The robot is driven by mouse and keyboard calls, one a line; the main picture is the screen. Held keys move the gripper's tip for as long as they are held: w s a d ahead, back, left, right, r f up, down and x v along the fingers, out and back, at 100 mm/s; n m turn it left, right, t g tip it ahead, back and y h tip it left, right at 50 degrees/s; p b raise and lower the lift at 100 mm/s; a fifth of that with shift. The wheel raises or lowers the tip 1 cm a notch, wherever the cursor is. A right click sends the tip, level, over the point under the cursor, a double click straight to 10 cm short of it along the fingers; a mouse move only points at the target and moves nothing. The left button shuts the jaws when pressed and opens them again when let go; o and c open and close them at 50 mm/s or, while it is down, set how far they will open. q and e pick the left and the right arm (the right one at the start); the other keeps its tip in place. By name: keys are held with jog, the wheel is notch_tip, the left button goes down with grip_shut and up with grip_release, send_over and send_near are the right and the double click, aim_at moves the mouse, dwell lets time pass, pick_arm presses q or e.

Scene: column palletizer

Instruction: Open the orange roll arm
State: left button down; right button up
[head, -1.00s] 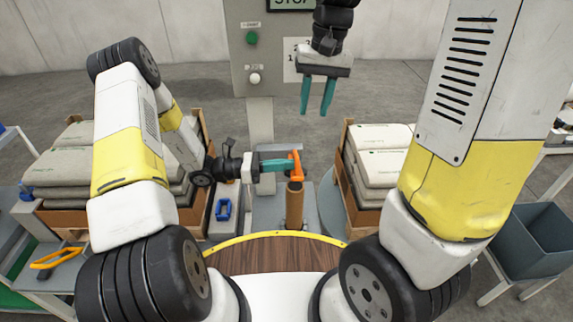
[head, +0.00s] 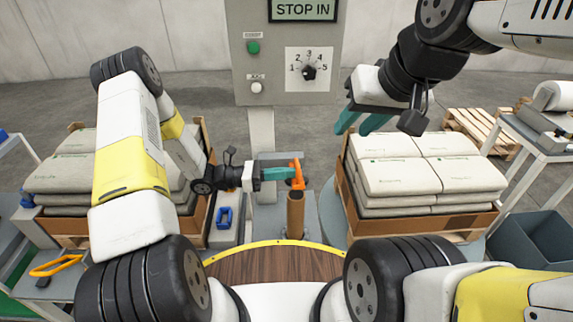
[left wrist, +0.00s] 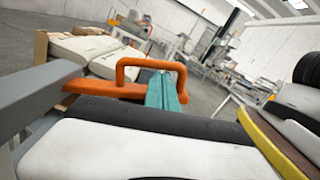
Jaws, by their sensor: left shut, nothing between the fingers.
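The orange roll arm handle (head: 297,180) is upright above a brown cylinder (head: 295,214) in the middle of the head view. In the left wrist view the orange handle (left wrist: 122,72) is a loop fixed to a grey bar (left wrist: 40,97). My left gripper (head: 292,172) has its teal fingers closed together, level, at the handle. In the left wrist view the shut fingers (left wrist: 164,92) lie at the loop with nothing between them; I cannot tell whether they touch it. My right gripper (head: 354,130) is open and empty, over the near left edge of the right stack of bags.
A control cabinet (head: 243,80) with a dial (head: 308,73) stands behind. Pallets of bags stand left (head: 70,172) and right (head: 395,176). A blue handle (head: 224,217) lies left of the brown cylinder. A grey bin (head: 545,240) stands at the right.

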pick_arm(q)
jog(key=shift+w+r+n, duration=0.25)
jog(key=shift+r+n, duration=0.05)
jog(key=shift+r, duration=0.1)
jog(key=w+r+n, duration=0.8)
jog(key=w+n, duration=0.2)
jog(key=w, duration=0.2)
jog(key=shift+n+t, duration=0.3)
jog(key=shift+a+f, duration=0.1)
jog(key=shift+a, duration=0.05)
